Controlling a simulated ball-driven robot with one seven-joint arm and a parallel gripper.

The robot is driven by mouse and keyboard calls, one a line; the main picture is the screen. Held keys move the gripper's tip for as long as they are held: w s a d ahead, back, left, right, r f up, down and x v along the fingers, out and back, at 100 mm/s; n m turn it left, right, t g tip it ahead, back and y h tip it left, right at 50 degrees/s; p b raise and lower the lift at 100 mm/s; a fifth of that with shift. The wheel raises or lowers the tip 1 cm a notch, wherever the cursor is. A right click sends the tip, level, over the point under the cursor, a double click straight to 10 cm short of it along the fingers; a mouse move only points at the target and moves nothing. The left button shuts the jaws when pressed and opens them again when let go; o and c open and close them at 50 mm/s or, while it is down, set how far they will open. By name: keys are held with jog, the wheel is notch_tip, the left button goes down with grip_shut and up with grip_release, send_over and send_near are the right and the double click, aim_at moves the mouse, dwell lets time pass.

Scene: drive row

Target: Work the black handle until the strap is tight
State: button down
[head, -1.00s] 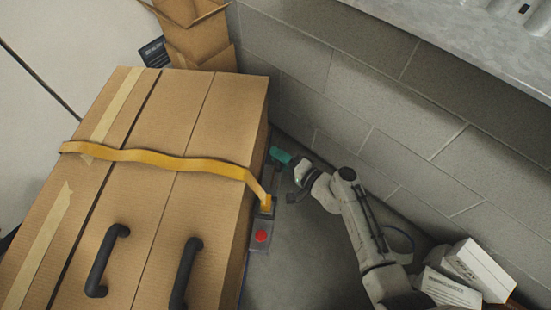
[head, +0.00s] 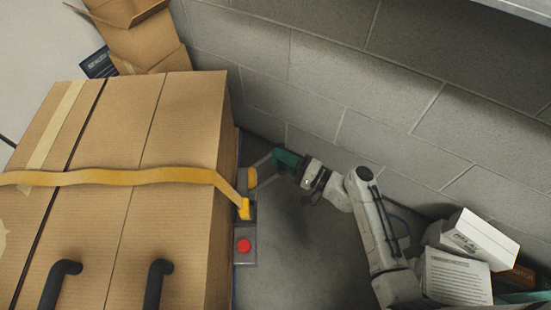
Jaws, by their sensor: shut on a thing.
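A yellow strap (head: 120,176) runs over the cardboard boxes in a slightly wavy line, and bends down over their right edge to a ratchet with yellow strap on its spool (head: 252,178). The ratchet's grey lever bars reach out to the right and end in a teal grip (head: 288,159), not a black one. My gripper (head: 298,164) is shut on this teal grip, right of the boxes. Its fingertips are hard to make out. Two black handles, one at the lower left (head: 58,282) and one nearer the ratchet (head: 156,283), are fixed on the boxes.
A grey unit with a red button (head: 244,246) sits just below the ratchet. A block wall (head: 330,85) stands close behind my arm. White boxes (head: 480,240) lie at the lower right. Open cartons (head: 135,35) stand behind the load. Bare floor (head: 300,255) lies between.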

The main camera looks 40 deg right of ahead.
jog(key=shift+s+d+f, duration=0.15)
jog(key=shift+d+f, duration=0.05)
jog(key=shift+f, duration=0.2)
jog(key=c, duration=0.9)
grip_release()
jog(key=shift+r, duration=0.1)
jog(key=p+v, duration=0.2)
jog(key=v, duration=0.8)
jog(key=shift+s, duration=0.3)
jog(key=shift+d, duration=0.1)
